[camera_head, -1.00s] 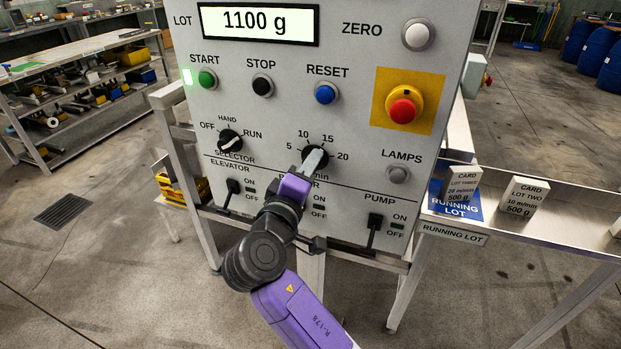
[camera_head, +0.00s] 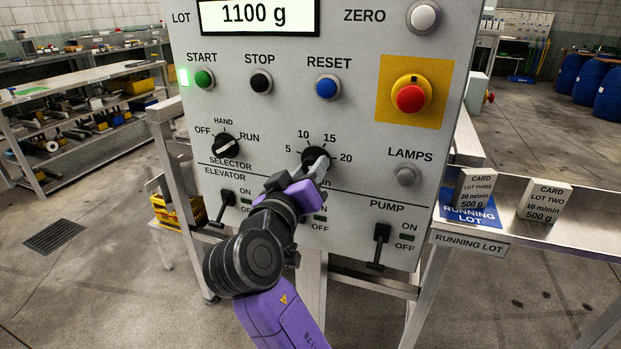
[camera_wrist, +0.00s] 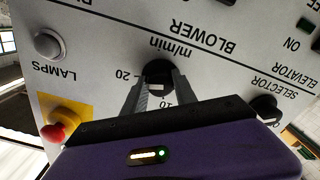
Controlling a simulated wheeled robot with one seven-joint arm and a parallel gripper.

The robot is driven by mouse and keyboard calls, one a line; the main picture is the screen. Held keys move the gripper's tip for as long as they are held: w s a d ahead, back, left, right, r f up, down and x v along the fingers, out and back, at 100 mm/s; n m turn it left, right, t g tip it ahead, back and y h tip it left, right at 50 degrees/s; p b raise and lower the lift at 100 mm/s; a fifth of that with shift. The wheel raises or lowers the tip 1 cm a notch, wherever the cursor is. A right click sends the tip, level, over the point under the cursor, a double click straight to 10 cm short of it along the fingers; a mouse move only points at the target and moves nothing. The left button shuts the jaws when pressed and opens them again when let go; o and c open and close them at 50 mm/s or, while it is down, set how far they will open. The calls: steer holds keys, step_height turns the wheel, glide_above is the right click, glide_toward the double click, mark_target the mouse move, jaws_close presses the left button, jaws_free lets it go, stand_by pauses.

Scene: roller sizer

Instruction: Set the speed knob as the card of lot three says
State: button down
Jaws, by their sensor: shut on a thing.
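The black speed knob (camera_head: 312,153) sits on the panel inside a scale marked 5, 10, 15 and 20. My gripper (camera_head: 321,167) is shut on this knob, coming from below. In the wrist view, the fingers of my gripper (camera_wrist: 160,88) stand on both sides of the knob (camera_wrist: 158,70), near the 20 and 10 marks. The fingers cover part of the knob, and I cannot tell where its pointer stands. The card of lot three (camera_head: 475,188) reads 20 m/min and 500 g. It stands on the blue running lot plate (camera_head: 486,215) at right.
The display (camera_head: 258,14) reads 1100 g. The selector knob (camera_head: 225,144) is left of the speed knob. The red emergency button (camera_head: 410,98) and pump switch (camera_head: 381,238) are to the right. The lot two card (camera_head: 544,202) stands beside the lot three card.

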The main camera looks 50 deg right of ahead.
steer(key=shift+f, duration=0.15)
stand_by(0.4)
steer(key=c, duration=1)
jaws_free()
steer(key=v, duration=0.7)
steer(key=shift+s+a, duration=0.15)
steer(key=shift+a, duration=0.2)
